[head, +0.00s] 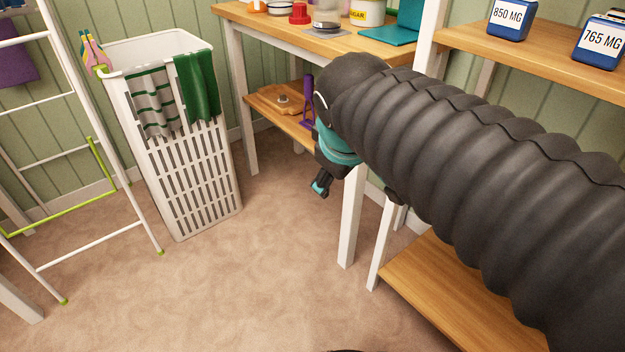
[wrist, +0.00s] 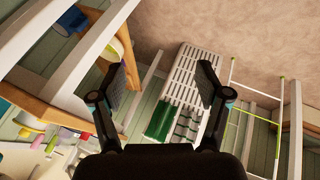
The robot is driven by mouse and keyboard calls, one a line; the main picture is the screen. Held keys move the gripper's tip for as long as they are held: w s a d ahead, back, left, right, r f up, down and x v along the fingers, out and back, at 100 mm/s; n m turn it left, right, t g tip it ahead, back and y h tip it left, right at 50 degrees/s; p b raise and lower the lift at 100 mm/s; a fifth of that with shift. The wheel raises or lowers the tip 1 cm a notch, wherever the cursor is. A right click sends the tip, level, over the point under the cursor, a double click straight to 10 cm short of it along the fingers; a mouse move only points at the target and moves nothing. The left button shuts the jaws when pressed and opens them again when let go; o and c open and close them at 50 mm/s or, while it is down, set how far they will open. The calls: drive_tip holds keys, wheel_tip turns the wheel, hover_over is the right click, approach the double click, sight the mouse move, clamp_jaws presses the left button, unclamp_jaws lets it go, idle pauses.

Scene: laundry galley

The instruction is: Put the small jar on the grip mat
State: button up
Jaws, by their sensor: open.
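Several containers stand on the wooden tabletop at the top of the head view, and I cannot tell for sure which is the small jar. A low grey-and-clear container (head: 327,19) rests on a thin grey mat (head: 320,31), with a red-lidded one (head: 299,14) to its left. A flat teal mat (head: 388,37) lies to the right; I cannot tell which mat is the grip mat. My gripper (wrist: 162,85) is open and empty in the wrist view. In the head view it hangs beside the table, below its top, partly hidden by my arm.
A white laundry basket (head: 185,170) with towels stands left of the table. A drying rack (head: 90,190) is at far left. A lower shelf (head: 268,100) holds a board. Blue canisters (head: 508,18) stand on the right shelf. Open carpet lies in front.

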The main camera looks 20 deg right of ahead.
drive_tip(key=s+a+f+m+y, duration=0.2)
drive_tip(key=s+a+f+m, duration=0.1)
drive_tip(key=s+f+m, duration=0.2)
wheel_tip(320, 180, down, 2)
drive_tip(key=s, duration=0.3)
drive_tip(key=shift+m, duration=0.4)
drive_tip(key=shift+a, duration=0.1)
wheel_tip(320, 180, up, 5)
drive_tip(key=p, duration=0.5)
drive_tip(key=shift+f, duration=0.15)
